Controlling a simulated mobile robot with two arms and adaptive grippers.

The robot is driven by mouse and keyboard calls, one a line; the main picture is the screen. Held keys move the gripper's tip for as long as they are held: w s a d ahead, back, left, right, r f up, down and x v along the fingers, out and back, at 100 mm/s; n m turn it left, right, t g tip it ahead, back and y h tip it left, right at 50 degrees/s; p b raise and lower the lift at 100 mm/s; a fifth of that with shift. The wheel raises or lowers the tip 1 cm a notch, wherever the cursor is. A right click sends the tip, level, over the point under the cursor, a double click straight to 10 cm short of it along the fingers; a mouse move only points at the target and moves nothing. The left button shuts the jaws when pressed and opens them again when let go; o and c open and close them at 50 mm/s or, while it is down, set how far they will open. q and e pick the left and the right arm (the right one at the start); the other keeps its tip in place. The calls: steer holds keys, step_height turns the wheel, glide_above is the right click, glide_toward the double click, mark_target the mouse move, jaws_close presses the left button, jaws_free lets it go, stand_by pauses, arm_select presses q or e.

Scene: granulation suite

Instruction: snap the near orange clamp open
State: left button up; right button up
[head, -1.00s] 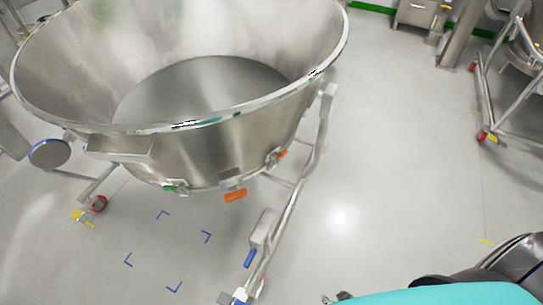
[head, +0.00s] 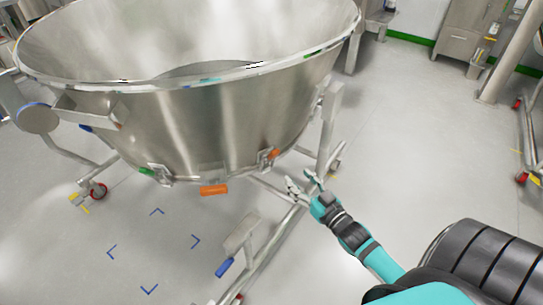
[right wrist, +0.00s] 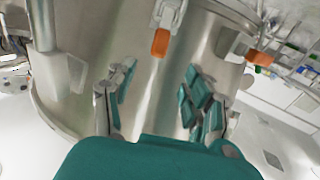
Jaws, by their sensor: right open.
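A large steel bowl (head: 190,125) stands on a wheeled frame. A small orange clamp (head: 268,154) sits on a steel latch low on its right side. An orange handle (head: 214,189) sticks out under the bowl's front edge. My right gripper (head: 301,181) is open and empty, just right of and below the small clamp, apart from it. In the right wrist view an orange clamp (right wrist: 160,42) hangs from a steel latch, ahead of and between the spread fingers. A second orange piece (right wrist: 260,57) shows at the right there. My left gripper is out of view.
The frame's steel rail (head: 272,245) with a blue pedal (head: 225,267) runs below the bowl. An upright post (head: 328,125) stands close to my right gripper. The floor at right is mostly clear.

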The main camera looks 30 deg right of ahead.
mark_target(276, 155)
steer(key=w+b, duration=0.2)
steer(key=w, duration=1)
steer(key=shift+f, duration=0.15)
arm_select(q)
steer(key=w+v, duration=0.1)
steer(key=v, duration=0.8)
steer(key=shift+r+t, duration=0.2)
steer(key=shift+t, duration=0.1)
arm_select(e)
steer(key=shift+w, duration=0.8)
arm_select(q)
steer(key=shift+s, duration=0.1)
arm_select(e)
jaws_close()
